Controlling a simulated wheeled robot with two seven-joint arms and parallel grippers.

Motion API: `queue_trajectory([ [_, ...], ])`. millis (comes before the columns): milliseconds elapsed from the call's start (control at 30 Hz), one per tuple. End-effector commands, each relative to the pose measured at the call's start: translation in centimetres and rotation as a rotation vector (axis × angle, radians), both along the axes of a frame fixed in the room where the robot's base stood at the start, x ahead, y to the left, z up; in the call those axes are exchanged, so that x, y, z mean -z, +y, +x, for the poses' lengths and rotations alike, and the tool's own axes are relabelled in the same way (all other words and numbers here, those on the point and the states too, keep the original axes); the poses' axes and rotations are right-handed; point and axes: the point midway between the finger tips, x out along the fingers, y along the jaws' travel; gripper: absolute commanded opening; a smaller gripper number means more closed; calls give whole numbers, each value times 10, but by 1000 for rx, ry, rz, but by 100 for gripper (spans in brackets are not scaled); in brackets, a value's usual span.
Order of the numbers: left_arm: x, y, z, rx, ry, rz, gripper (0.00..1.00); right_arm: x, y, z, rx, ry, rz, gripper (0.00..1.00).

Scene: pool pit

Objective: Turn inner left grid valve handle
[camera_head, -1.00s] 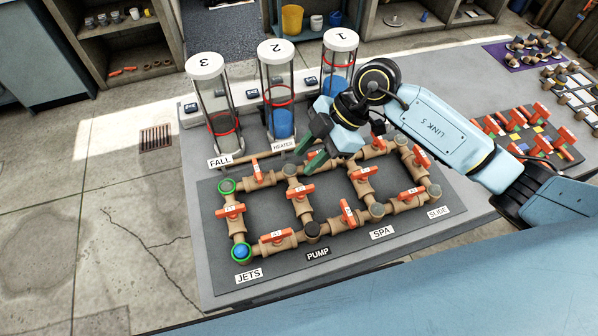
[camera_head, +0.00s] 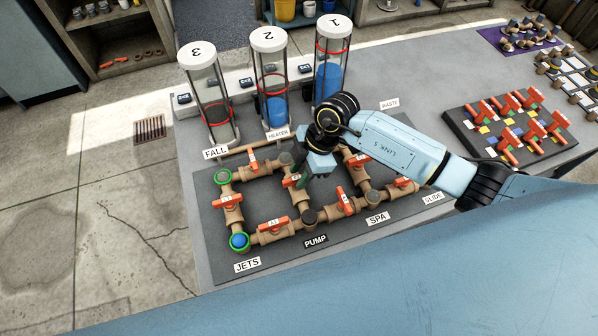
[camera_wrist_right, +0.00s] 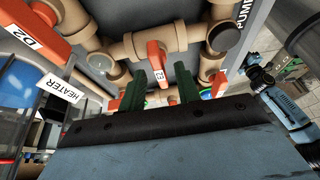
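The inner left grid valve handle (camera_head: 290,181) is orange, on the vertical tan pipe of the board's inner left column. My right gripper (camera_head: 304,180) is just above it and partly covers it. In the right wrist view the orange handle (camera_wrist_right: 156,60), labelled E2, stands between and just past the tips of the two green fingers. The right gripper (camera_wrist_right: 161,85) is open, with a gap on both sides of the handle; contact is not visible.
The dark pipe board (camera_head: 350,230) carries other orange handles close by, such as the upper left one (camera_head: 253,161) and the lower left one (camera_head: 273,224). Three clear cylinders (camera_head: 269,75) stand behind. A second board with orange handles (camera_head: 515,120) lies right.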

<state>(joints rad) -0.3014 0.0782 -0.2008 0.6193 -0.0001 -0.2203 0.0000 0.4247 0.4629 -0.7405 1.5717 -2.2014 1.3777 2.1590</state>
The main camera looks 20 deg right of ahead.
Motion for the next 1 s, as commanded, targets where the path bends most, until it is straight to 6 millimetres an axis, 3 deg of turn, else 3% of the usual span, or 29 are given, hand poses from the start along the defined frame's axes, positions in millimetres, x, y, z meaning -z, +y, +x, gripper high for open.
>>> queue_trajectory([
  [367, 0, 2, 1, 1, 0, 2, 36, 6, 3, 0, -1, 0, 1, 33],
  [633, 0, 2, 1, 0, -1, 2, 36, 6, 3, 0, 0, 0, 1, 0],
  [1000, 0, 2, 2, 0, -3, 2, 36, 6, 2, 1, -32, 0, 0, 0],
])
